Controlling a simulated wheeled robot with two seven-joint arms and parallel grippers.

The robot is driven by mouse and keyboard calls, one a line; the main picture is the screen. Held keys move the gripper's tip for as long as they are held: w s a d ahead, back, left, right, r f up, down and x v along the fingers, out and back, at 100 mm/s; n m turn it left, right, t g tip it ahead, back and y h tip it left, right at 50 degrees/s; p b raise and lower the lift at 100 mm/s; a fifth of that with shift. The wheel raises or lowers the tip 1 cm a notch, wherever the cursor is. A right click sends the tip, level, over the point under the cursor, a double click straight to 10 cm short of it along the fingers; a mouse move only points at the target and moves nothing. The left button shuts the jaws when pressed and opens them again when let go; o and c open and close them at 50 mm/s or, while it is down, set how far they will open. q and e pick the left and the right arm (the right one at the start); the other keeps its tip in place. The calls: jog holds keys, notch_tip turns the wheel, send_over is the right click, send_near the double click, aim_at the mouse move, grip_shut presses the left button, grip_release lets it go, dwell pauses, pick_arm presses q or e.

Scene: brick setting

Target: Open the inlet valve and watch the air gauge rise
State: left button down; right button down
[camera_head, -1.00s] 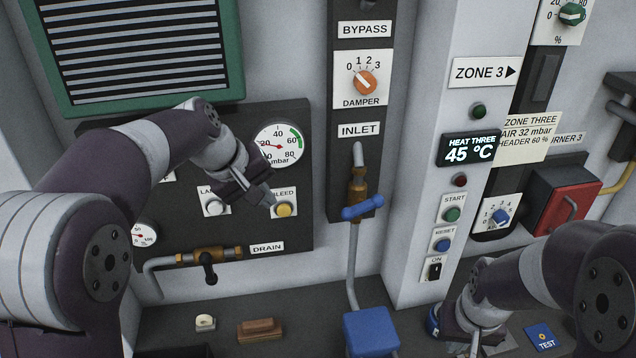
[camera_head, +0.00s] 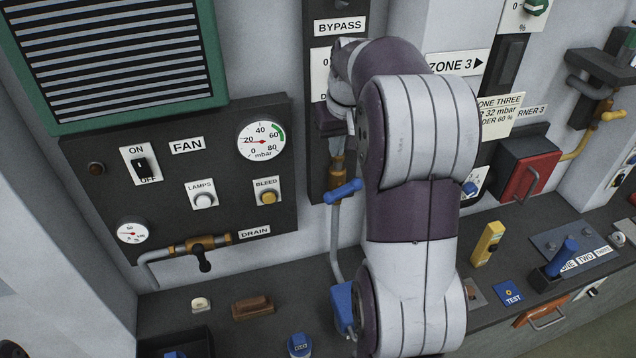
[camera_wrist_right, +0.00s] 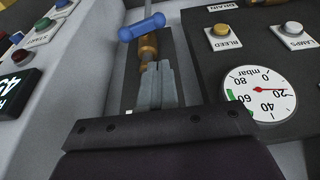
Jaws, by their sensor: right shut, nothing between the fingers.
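The inlet valve is a brass body with a blue bar handle (camera_head: 343,191) on a vertical pipe. The handle lies crosswise, its right end tilted up. It also shows in the right wrist view (camera_wrist_right: 141,27). My right gripper (camera_head: 337,147) is shut and empty, pointing down just above the handle, by the brass body (camera_wrist_right: 148,48). Its fingertips (camera_wrist_right: 157,66) look close to the brass; I cannot tell if they touch. The air gauge (camera_head: 262,141) has its red needle near 20 mbar, also in the wrist view (camera_wrist_right: 260,103). The INLET label is hidden. My left gripper is out of view.
The drain valve (camera_head: 203,256) and bleed button (camera_head: 267,197) are on the panel to the left. A note (camera_head: 497,117) partly shows "32 mbar". A brown block (camera_head: 252,307) lies on the shelf below.

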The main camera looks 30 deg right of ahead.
jog(key=b, duration=0.6)
send_near(329, 192)
jog(key=p+x, duration=0.3)
jog(key=x, duration=0.2)
jog(key=shift+w+f, duration=0.1)
jog(key=shift+f, duration=0.65)
